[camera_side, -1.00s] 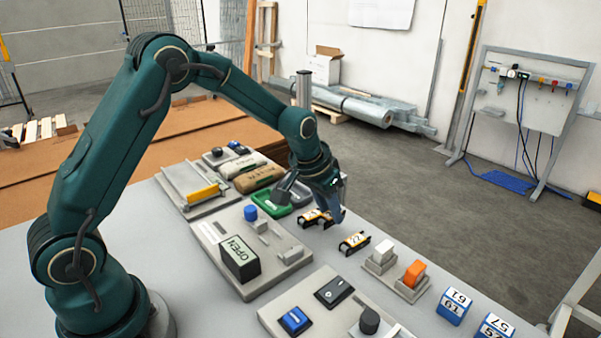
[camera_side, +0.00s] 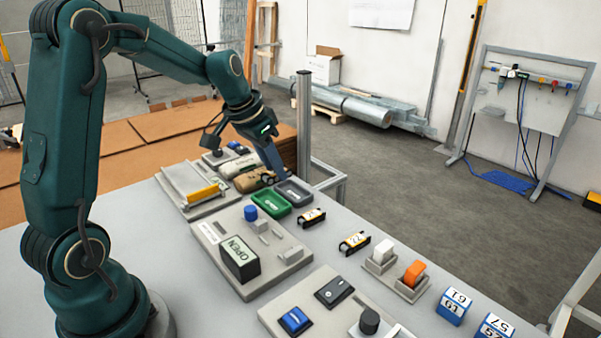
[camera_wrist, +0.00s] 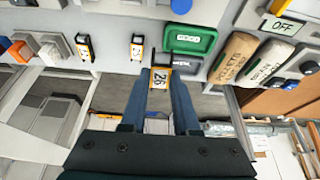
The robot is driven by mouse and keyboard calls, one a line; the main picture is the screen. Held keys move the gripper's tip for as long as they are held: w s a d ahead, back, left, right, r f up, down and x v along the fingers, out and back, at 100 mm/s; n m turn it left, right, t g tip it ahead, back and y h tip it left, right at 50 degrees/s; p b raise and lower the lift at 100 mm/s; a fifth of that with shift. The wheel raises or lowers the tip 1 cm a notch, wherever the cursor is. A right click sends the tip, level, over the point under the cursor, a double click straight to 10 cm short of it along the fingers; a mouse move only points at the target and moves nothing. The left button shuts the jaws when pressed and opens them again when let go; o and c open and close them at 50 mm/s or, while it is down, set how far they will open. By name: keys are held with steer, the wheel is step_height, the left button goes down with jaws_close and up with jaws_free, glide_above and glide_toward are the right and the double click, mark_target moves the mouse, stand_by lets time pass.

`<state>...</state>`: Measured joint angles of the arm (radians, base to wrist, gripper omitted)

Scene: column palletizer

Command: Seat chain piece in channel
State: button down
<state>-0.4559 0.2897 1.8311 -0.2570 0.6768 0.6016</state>
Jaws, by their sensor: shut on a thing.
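My gripper (camera_side: 276,172) is shut on a black and orange chain piece, which shows label "26" in the wrist view (camera_wrist: 159,79). In the side view it is raised by the brown sacks and the grey tray, and the held piece is small and partly hidden. Two more chain pieces, one (camera_side: 312,216) and one marked "22" (camera_side: 354,242), stand apart on the table; they also show in the wrist view (camera_wrist: 84,48) (camera_wrist: 137,47). A grey plate with raised walls and a yellow bar (camera_side: 204,193) lies left of the gripper; I cannot tell whether it is the channel.
A green tray (camera_side: 271,206) and a grey tray (camera_side: 294,192) lie near the gripper. A grey post (camera_side: 304,125) stands at the back edge. An OPEN sign block (camera_side: 240,259) stands on the front panel.

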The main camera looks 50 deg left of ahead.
steer(key=shift+s+d+f+m+h, duration=0.1)
steer(key=shift+s+d+m+h, duration=0.1)
steer(key=shift+m, duration=0.35)
steer(key=shift+s+d+m+h, duration=0.1)
steer(key=shift+m+h, duration=0.1)
steer(key=shift+m, duration=0.35)
steer(key=s+d+m+h, duration=0.1)
steer(key=d+m+h, duration=0.1)
steer(key=m, duration=0.3)
steer(key=m+g+h, duration=0.2)
steer(key=m+g, duration=0.2)
steer(key=m, duration=0.7)
glide_above(281, 248)
steer(key=a, duration=0.1)
steer(key=f, duration=0.1)
steer(key=shift+a+f, duration=0.2)
steer(key=shift+f, duration=2.85)
steer(key=shift+f, duration=0.75)
steer(key=shift+c, duration=1.3)
jaws_free()
steer(key=shift+r, duration=0.15)
